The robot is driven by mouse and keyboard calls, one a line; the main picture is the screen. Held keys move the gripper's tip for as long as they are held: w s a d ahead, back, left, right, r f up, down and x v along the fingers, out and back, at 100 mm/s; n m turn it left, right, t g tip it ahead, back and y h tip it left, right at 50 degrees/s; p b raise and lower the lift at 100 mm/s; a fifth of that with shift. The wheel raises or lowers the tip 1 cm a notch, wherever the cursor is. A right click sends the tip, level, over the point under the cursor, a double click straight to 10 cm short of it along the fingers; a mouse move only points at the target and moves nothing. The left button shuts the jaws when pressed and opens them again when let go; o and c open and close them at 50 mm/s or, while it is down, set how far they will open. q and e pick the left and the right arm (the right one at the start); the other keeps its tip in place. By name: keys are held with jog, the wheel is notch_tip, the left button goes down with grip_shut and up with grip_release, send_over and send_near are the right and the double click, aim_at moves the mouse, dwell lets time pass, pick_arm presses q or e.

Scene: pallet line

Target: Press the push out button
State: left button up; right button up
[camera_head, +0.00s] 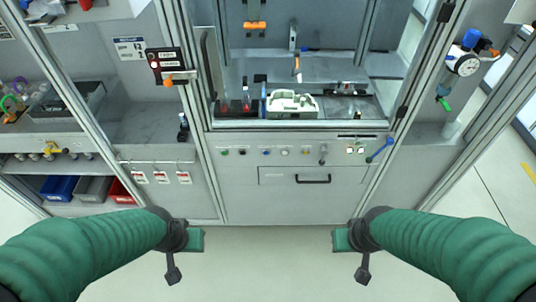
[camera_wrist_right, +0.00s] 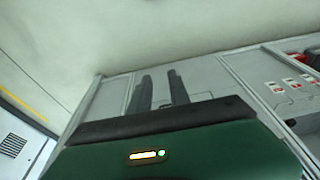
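A row of small buttons (camera_head: 285,152) runs along the grey front panel (camera_head: 240,180) of the machine, below its window opening. They include green, black, blue, white and yellow ones. Two lit buttons (camera_head: 356,150) sit at the right end. The labels are too small to read, so I cannot tell which one is the push out button. My left gripper (camera_head: 172,275) and my right gripper (camera_head: 362,275) hang in front of and below the panel, touching nothing. In the right wrist view my right gripper (camera_wrist_right: 160,88) shows two dark fingers apart and empty. The left fingers are too small to judge.
A drawer handle (camera_head: 313,179) is below the buttons. A blue lever (camera_head: 380,149) projects at the panel's right. A pale fixture (camera_head: 292,103) stands inside the machine. Shelves with blue, grey and red bins (camera_head: 60,188) are at left. The floor before the panel is clear.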

jog(key=shift+a, duration=0.15)
grip_shut()
jog(key=shift+a, duration=0.1)
jog(key=shift+a+r, duration=0.1)
jog(key=shift+a, duration=0.2)
dwell(0.3)
jog(key=shift+d, duration=0.15)
dwell(0.4)
